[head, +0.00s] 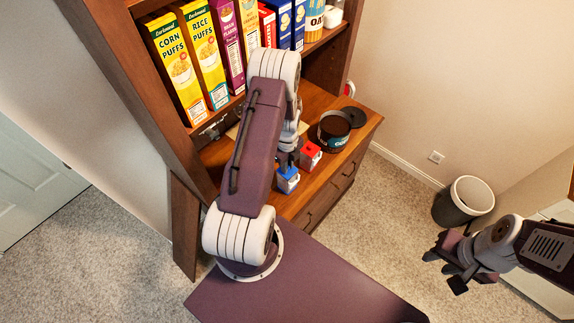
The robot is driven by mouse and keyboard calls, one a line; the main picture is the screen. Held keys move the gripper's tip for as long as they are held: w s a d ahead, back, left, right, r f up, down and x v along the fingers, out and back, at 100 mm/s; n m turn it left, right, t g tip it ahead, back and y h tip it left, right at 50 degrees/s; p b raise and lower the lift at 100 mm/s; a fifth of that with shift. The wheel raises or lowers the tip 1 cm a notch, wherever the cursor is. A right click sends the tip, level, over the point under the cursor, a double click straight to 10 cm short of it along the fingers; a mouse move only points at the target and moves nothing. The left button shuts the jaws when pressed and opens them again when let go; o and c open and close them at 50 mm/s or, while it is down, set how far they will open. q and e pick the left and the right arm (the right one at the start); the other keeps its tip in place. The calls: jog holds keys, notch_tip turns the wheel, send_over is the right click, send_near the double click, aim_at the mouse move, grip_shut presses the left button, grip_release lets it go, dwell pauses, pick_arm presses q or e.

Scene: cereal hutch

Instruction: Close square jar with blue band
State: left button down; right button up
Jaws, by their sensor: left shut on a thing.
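The square jar with blue band (288,183) stands on the hutch counter near its front edge, white below with blue at its top. My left gripper (287,162) points down right at the top of this jar. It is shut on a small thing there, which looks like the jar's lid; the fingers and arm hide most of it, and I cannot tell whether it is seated. My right gripper (446,270) is open and empty, out over the carpet at the right, far from the counter.
A similar red square jar (310,157) stands close beside, to the right. A dark round canister (334,131) and a dark round lid (354,117) are farther back on the counter (351,150). Cereal boxes (174,70) fill the shelf above. A bin (463,203) stands on the floor.

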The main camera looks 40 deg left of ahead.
pick_arm(q)
jog(key=shift+f+b, duration=0.35)
jog(key=shift+f, duration=0.15)
dwell(1.1)
jog(key=c, duration=1.3)
grip_release()
jog(key=shift+o, duration=0.2)
jog(key=o, duration=0.3)
jog(key=shift+r, duration=0.15)
jog(key=shift+r+p, duration=2.45)
jog(key=shift+r, duration=0.5)
grip_shut()
